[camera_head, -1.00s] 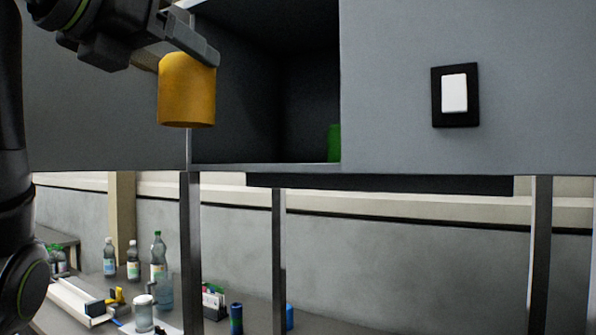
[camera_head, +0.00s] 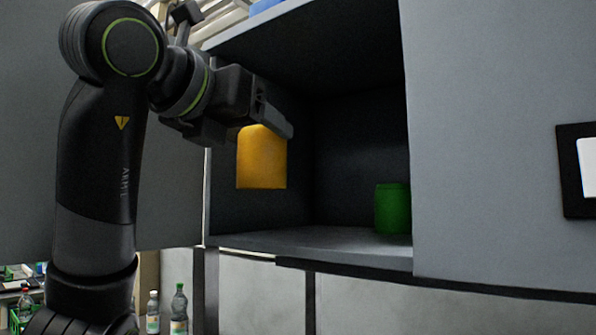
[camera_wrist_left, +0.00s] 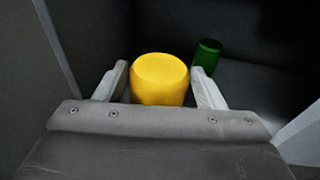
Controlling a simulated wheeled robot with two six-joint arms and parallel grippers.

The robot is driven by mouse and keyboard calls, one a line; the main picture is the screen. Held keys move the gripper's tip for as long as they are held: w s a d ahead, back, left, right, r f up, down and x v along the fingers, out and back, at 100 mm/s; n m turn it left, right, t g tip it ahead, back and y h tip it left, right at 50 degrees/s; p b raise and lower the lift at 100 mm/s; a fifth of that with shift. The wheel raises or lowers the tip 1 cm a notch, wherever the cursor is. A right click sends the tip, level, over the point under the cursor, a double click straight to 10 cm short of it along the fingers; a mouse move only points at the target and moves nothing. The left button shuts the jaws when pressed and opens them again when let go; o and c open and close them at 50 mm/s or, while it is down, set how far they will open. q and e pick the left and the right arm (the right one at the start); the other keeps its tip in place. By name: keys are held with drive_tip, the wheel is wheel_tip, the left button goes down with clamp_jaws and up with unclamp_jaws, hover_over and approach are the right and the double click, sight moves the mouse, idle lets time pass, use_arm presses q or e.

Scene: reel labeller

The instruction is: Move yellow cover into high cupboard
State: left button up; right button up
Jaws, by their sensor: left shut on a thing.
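The yellow cover (camera_head: 262,160) is a short yellow cylinder. My left gripper (camera_head: 277,122) is shut on it and holds it upright at the open front of the high cupboard (camera_head: 300,240), above the shelf floor and apart from it. In the left wrist view the yellow cover (camera_wrist_left: 160,80) sits between the two fingers of my left gripper (camera_wrist_left: 162,88). The near finger hides the cover's top edge in the head view. My right gripper is not in view.
A green cylinder (camera_head: 392,208) stands on the cupboard floor at the right; it also shows in the left wrist view (camera_wrist_left: 207,57). The shelf left of it is clear. The grey right front panel (camera_head: 480,150) borders the opening. Bottles (camera_head: 179,308) stand below.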

use_arm(q)
drive_tip(key=r+p+x, duration=0.2)
drive_tip(key=p+x, duration=0.2)
drive_tip(key=x, duration=0.7)
drive_tip(key=f, duration=0.2)
drive_tip(key=f+p, duration=0.1)
drive_tip(key=f, duration=0.1)
drive_tip(key=f+p, duration=0.1)
drive_tip(key=f, duration=0.1)
drive_tip(key=shift+w+d+f, duration=0.15)
drive_tip(key=shift+d+f, duration=0.15)
drive_tip(key=shift+f, duration=0.05)
drive_tip(key=shift+w+f+p, duration=0.1)
drive_tip(key=shift+w+p, duration=0.1)
drive_tip(key=shift+p, duration=0.25)
drive_tip(key=shift+f, duration=0.2)
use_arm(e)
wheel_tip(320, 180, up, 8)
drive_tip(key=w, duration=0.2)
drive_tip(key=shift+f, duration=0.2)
